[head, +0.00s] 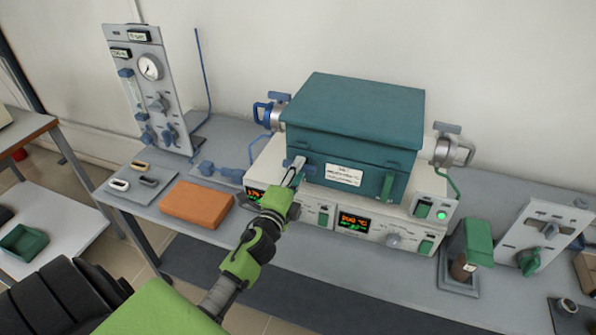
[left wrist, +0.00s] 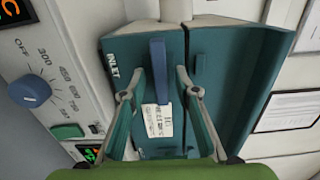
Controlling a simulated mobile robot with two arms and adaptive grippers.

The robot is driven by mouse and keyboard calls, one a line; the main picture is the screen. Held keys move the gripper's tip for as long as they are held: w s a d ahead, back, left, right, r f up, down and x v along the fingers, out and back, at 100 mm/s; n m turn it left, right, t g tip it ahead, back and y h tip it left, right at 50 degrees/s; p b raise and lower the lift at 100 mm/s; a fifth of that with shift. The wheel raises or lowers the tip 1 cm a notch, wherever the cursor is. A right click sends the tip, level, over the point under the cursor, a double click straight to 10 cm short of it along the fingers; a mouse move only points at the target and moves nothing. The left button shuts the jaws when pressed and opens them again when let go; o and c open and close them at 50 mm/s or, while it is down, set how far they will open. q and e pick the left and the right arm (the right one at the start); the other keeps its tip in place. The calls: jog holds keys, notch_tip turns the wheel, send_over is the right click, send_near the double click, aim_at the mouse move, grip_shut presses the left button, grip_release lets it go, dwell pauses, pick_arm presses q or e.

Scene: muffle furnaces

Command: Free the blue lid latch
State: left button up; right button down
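The furnace is a teal box (head: 350,140) with a darker teal lid (head: 355,100), standing on a white control base. The blue lid latch (left wrist: 159,72) is an upright bar on the teal front face in the left wrist view. In the head view it is a small blue piece mostly hidden by the gripper at the front left. My left gripper (head: 295,172) is at that corner. In the left wrist view its fingers (left wrist: 161,78) stand apart on either side of the latch, with a gap visible on each side. My right gripper is not in view.
A green latch (head: 387,187) is on the box's front right. The base has lit displays (head: 354,222) and knobs. An orange block (head: 196,204) lies on the bench to the left, near a gauge panel (head: 150,85). A green-topped device (head: 468,250) stands at the right.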

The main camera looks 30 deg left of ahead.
pick_arm(q)
jog(key=v, duration=1.1)
jog(key=shift+s+d, duration=0.2)
jog(key=shift+s, duration=0.15)
jog(key=shift+a, duration=0.1)
